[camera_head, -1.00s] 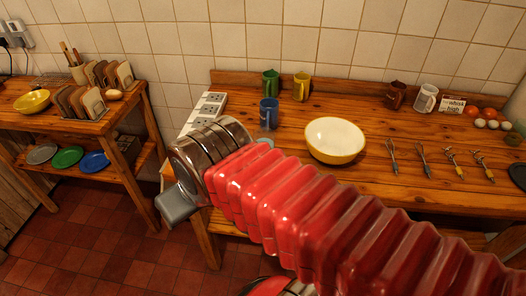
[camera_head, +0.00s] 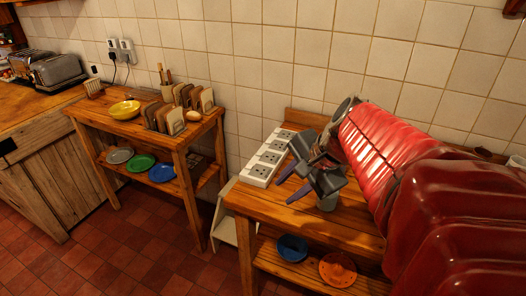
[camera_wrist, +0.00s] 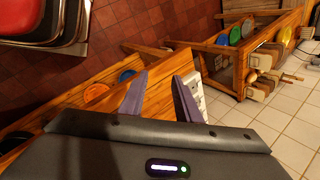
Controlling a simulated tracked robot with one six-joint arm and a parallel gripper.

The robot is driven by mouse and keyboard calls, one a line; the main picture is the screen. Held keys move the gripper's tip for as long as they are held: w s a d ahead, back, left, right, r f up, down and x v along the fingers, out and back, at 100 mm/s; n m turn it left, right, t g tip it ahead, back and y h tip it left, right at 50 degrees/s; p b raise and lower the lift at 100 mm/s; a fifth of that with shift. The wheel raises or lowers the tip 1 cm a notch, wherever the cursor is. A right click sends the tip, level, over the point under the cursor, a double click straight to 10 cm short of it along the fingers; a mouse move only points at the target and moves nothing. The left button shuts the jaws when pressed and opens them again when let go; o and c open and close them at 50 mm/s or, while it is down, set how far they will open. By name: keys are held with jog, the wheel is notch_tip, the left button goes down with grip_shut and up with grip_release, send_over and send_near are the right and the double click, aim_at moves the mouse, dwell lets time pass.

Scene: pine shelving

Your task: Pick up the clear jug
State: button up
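I cannot make out a clear jug in either view. My gripper (camera_head: 285,190) hangs over the left end of that table, near the white socket strip. Its two dark fingers are spread apart with nothing between them. In the wrist view my gripper (camera_wrist: 160,76) is also open and empty, with bare table wood between and beyond the fingers. My red arm hides most of the right side of the table.
The socket strip (camera_head: 270,157) lies along the table's left edge. Below are a blue bowl (camera_head: 292,248) and an orange plate (camera_head: 338,270) on the lower shelf. A second pine shelf unit (camera_head: 179,139) at left holds a yellow bowl (camera_head: 124,110), wooden racks and plates. Red-tiled floor lies between.

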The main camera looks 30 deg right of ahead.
jog(key=s+d+f+m+t, duration=0.1)
jog(key=s+d+f+m, duration=0.1)
jog(key=s+d+m, duration=0.2)
jog(key=s+d+f+m+t+y, duration=0.1)
jog(key=s+d+f+m, duration=0.2)
jog(key=d+m, duration=0.8)
jog(key=s+d, duration=0.1)
jog(key=d, duration=0.2)
jog(key=shift+d+t, duration=0.2)
jog(key=shift+t, duration=0.2)
jog(key=shift+w, duration=0.1)
jog(key=x, duration=0.8)
jog(key=shift+a+f, duration=0.15)
jog(key=shift+a, duration=0.1)
jog(key=shift+w, duration=0.1)
jog(key=shift+a+x, duration=0.1)
jog(key=shift+x, duration=1.2)
jog(key=shift+a+x, duration=0.15)
jog(key=shift+x, duration=1.2)
jog(key=shift+c, duration=0.6)
